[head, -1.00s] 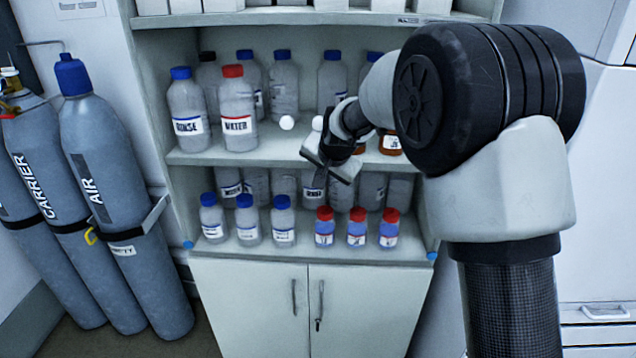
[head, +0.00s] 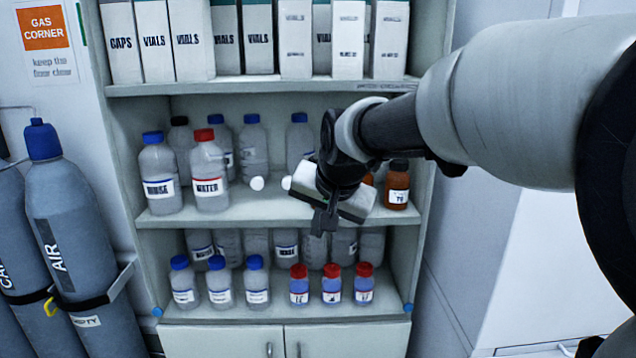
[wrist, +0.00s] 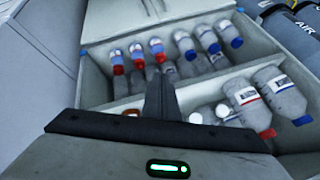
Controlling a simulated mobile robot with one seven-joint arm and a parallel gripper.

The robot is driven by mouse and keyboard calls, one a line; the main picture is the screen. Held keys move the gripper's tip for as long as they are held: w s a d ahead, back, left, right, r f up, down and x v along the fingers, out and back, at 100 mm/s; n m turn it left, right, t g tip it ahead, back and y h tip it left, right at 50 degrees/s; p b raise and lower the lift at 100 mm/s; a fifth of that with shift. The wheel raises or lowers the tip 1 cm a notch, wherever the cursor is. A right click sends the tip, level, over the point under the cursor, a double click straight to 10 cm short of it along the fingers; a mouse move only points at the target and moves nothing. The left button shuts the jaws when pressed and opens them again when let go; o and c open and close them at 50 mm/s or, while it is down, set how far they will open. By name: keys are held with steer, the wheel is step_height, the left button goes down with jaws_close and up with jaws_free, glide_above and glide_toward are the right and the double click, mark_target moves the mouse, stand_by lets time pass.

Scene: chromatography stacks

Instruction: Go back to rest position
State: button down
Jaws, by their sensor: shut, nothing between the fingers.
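My gripper (head: 325,218) is shut and empty. In the head view it hangs in front of the shelf cabinet, pointing down, at the height of the middle shelf. My arm reaches in from the right edge. In the wrist view my gripper's fingers (wrist: 161,97) are together, with nothing between them, and the shelves with bottles lie beyond them. The bottles are apart from the fingertips as far as I can tell.
The middle shelf (head: 250,210) holds the RINSE bottle (head: 160,175), the WATER bottle (head: 208,172) and a brown bottle (head: 397,186). Several red-capped bottles stand below. White boxes (head: 190,38) fill the top. Gas cylinders (head: 75,240) stand left. Free room lies before the cabinet.

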steer(key=s+d+f+n+h, duration=0.1)
steer(key=s+d, duration=0.7)
steer(key=s, duration=0.4)
steer(key=s+d+f+n+h, duration=0.1)
steer(key=s+d+n, duration=0.1)
steer(key=s+d, duration=0.6)
steer(key=s, duration=0.5)
steer(key=shift+f+g, duration=0.35)
steer(key=shift+g, duration=0.05)
